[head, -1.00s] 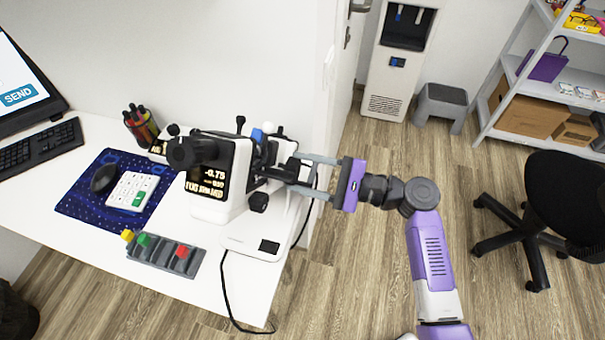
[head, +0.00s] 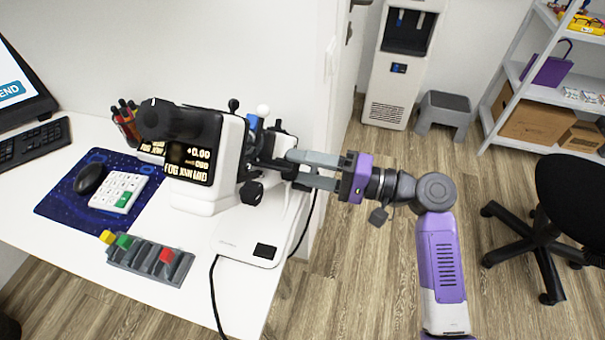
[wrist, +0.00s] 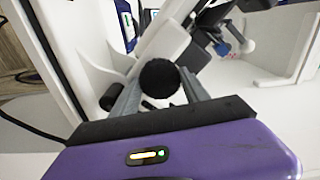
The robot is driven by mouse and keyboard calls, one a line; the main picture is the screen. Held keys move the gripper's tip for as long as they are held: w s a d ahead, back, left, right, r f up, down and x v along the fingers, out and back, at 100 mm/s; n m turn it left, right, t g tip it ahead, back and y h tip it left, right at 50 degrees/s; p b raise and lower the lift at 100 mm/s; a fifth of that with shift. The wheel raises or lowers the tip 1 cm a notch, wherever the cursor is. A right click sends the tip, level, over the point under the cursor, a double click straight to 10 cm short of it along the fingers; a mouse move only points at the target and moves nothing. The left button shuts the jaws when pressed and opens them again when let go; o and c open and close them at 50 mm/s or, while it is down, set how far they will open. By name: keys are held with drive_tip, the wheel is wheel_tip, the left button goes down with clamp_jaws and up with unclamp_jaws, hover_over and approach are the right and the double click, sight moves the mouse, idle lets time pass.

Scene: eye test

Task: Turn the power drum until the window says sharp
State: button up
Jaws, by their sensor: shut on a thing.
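The white and black eye-test instrument (head: 231,163) stands on the desk. Its dark window (head: 192,163) reads +0.00, with smaller words below that are too blurred to read surely. The power drum appears as a dark round knob (wrist: 160,77) between my fingers in the wrist view. My gripper (head: 291,169) reaches in from the right and is shut on this knob, one finger on each side. In the head view the knob is mostly hidden by the fingers and dark instrument parts.
A grey tray (head: 130,262) with yellow, green and red blocks lies at the desk front. A calculator (head: 119,190) and mouse (head: 90,178) lie on a blue mat. A black cable (head: 214,290) hangs over the desk edge. The floor right of the desk is clear near my arm.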

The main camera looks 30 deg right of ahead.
drive_tip(key=n+b, duration=0.1)
drive_tip(key=n, duration=0.1)
drive_tip(key=n+b, duration=0.1)
drive_tip(key=b, duration=0.1)
drive_tip(key=shift+f+n, duration=0.35)
drive_tip(key=shift+n, duration=0.05)
drive_tip(key=n+b, duration=0.3)
drive_tip(key=b, duration=0.1)
drive_tip(key=shift+n, duration=0.3)
drive_tip(key=n+b, duration=0.3)
drive_tip(key=b, duration=0.1)
drive_tip(key=shift+n, duration=0.4)
drive_tip(key=shift+r+n+b, duration=0.15)
drive_tip(key=shift+n+b, duration=0.55)
drive_tip(key=o, duration=1.4)
drive_tip(key=shift+r, duration=0.1)
drive_tip(key=shift+c, duration=0.2)
drive_tip(key=shift+s, duration=0.1)
